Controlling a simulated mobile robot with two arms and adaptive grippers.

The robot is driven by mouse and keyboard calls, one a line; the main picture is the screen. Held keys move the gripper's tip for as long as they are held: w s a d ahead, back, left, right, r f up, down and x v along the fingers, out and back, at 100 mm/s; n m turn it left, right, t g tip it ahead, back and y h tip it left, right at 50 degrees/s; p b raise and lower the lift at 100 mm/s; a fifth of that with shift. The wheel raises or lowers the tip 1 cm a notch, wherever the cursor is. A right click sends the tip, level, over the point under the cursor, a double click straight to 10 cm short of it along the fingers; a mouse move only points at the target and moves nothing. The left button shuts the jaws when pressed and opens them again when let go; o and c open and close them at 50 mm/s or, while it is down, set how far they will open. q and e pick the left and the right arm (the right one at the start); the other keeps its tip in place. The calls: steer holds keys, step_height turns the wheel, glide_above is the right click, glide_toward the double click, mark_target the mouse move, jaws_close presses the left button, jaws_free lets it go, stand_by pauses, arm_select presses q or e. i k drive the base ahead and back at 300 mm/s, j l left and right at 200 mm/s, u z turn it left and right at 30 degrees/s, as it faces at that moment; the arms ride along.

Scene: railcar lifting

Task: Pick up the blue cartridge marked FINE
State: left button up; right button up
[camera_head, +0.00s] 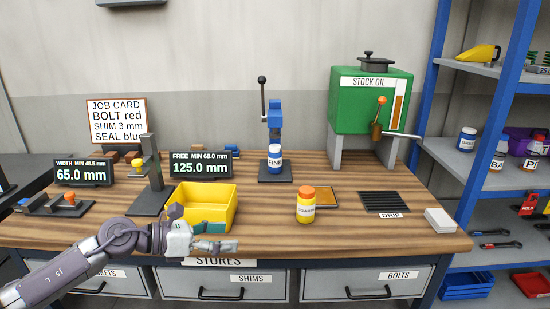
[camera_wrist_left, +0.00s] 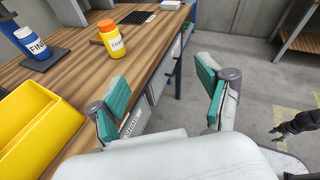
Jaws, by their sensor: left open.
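The blue cartridge marked FINE (camera_head: 275,158) stands upright on the dark base of a blue press at the back middle of the bench. It has a white label and also shows at the upper left of the left wrist view (camera_wrist_left: 34,46), where the label is partly readable. My left gripper (camera_head: 222,238) is open and empty in front of the bench's front edge, by the yellow bin. In the left wrist view its two teal-padded fingers (camera_wrist_left: 164,92) are spread wide with floor between them. The cartridge is well apart from it. My right gripper is not seen in the head view.
A yellow bin (camera_head: 229,211) stands between my left gripper and the press. An orange-yellow jar (camera_head: 306,208) with an orange lid stands right of the bin. A green STOCK OIL tank (camera_head: 355,105) is behind. A dark jointed shape (camera_wrist_left: 297,127) at the wrist view's right edge is unclear.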

mark_target(274, 159)
steer(key=i, duration=1.8)
